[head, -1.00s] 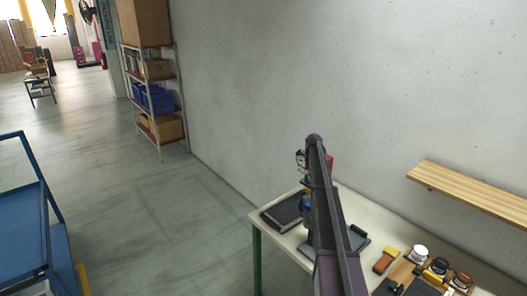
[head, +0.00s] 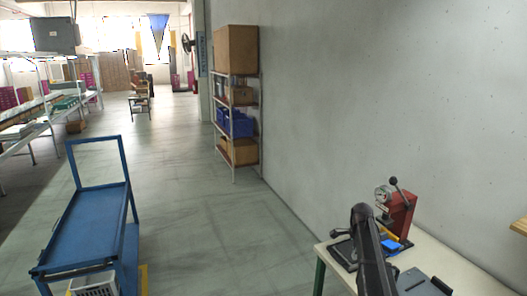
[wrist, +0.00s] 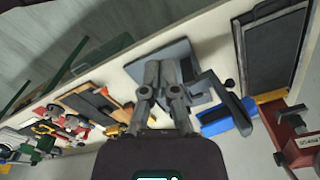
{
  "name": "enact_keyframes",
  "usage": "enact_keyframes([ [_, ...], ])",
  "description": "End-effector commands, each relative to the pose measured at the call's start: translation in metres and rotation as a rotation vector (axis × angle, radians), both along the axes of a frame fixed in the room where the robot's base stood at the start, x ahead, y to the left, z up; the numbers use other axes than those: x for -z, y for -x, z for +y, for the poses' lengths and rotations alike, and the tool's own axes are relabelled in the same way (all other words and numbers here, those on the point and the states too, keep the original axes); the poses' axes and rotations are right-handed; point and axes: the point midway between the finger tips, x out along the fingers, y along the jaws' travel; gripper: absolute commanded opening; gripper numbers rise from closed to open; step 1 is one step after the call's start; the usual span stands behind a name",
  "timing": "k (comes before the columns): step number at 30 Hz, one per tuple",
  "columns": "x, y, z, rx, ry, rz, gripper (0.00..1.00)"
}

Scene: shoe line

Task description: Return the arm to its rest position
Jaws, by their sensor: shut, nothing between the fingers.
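My gripper (wrist: 161,68) shows in the wrist view with its fingers together and nothing between them. It is over the white workbench (wrist: 130,68), above a grey plate-like fixture (wrist: 178,52). In the head view a dark link of my arm rises in front of the bench (head: 428,262) at the lower right, and the gripper itself is not clearly seen there.
A red press with a gauge (head: 398,212) stands on the bench close to my arm, with a blue item (head: 405,244) beside it. A blue cart (head: 92,215) stands at left, a loaded shelf rack (head: 236,108) against the wall. The floor (head: 215,235) between them is clear.

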Motion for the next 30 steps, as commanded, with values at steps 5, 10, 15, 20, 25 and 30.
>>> enact_keyframes([
  [5, 0.030, 0.055, 0.045, -0.298, -0.003, 0.000, 0.00],
  [10, 0.051, 0.100, 0.082, -0.587, -0.005, -0.001, 0.00],
  [15, 0.073, 0.148, 0.113, -0.875, -0.007, 0.000, 0.00],
  [20, 0.093, 0.194, 0.140, -1.145, -0.009, 0.000, 0.00],
  [25, 0.111, 0.236, 0.161, -1.403, -0.010, -0.001, 0.00],
  [30, 0.120, 0.261, 0.173, -1.568, -0.010, -0.001, 0.00],
])
